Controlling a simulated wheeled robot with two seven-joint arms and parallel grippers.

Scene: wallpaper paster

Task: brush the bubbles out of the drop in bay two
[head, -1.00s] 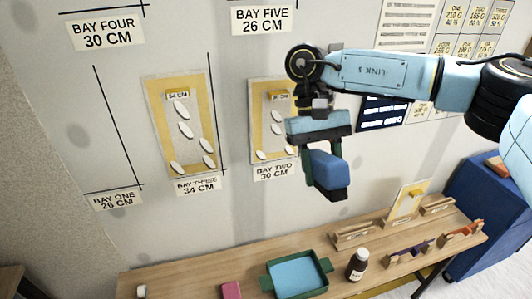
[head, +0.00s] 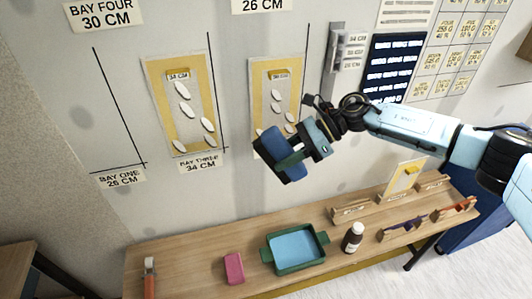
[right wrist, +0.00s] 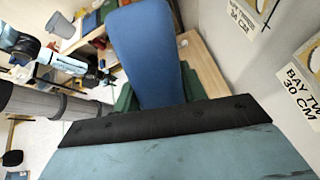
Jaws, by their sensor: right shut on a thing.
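The bay two drop (head: 256,92) is a yellow-bordered pale strip on the wall, with several white oval bubbles (head: 275,103) on it. Its lower part and its bay label are hidden behind my right gripper in the head view. In the right wrist view a label reading BAY TW, 30 CM (right wrist: 300,88) shows at the right edge. My right gripper (head: 296,148) is shut on a blue brush (head: 275,155), turned leftward, in front of the drop's lower end; I cannot tell whether it touches. The brush's blue body (right wrist: 145,50) also fills the middle of the wrist view.
The bay three drop (head: 180,105), with several bubbles, hangs to the left. Below, a wooden bench (head: 200,250) holds a green tray (head: 266,255), a pink block (head: 234,267), a dark bottle (head: 352,238), an orange-handled tool (head: 150,280) and wooden stands. A grey wall unit (head: 337,60) is to the right.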

